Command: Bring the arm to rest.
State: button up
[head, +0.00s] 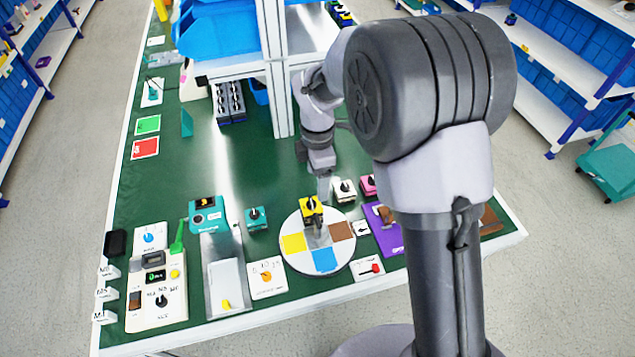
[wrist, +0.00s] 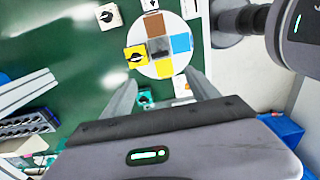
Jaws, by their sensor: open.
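My gripper (head: 324,190) hangs over the green table, behind the round disc in the head view. In the wrist view its two fingers (wrist: 160,90) are spread apart with nothing between them. A white disc (head: 292,255) with yellow, blue and brown patches lies near the table's front edge; the disc also shows in the wrist view (wrist: 149,37). A yellow block with a black knob (head: 311,211) is at the disc's far edge; it is at the disc's left side in the wrist view (wrist: 135,57). My arm covers part of the table's right side.
A control panel with a black knob (head: 155,300) stands at front left. Teal blocks (head: 256,218), a white block (head: 344,190) and a purple plate (head: 393,241) surround the disc. A rack with blue bins (head: 225,38) stands behind. The table's left middle (head: 165,185) is clear.

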dwell(0.3)
jog(key=s+d+r+m+t+y+b, duration=0.1)
jog(key=s+d+r+m+t+b, duration=0.1)
jog(key=s+d+r+m+b, duration=0.35)
jog(key=s+d+r+m+t+b, duration=0.1)
jog(key=s+d+r+m+b, duration=0.1)
jog(key=s+m+b, duration=0.35)
jog(key=s+d+f+m+t+b, duration=0.1)
jog(key=s+m, duration=0.5)
jog(key=m, duration=0.1)
jog(key=s+d+f+m+t+y+b, duration=0.1)
jog(key=s+f+m+b, duration=0.1)
jog(key=s+m, duration=0.4)
jog(key=shift+s+d+m+t+b, duration=0.2)
jog(key=shift+d+m+t+b, duration=0.15)
jog(key=shift+m, duration=0.45)
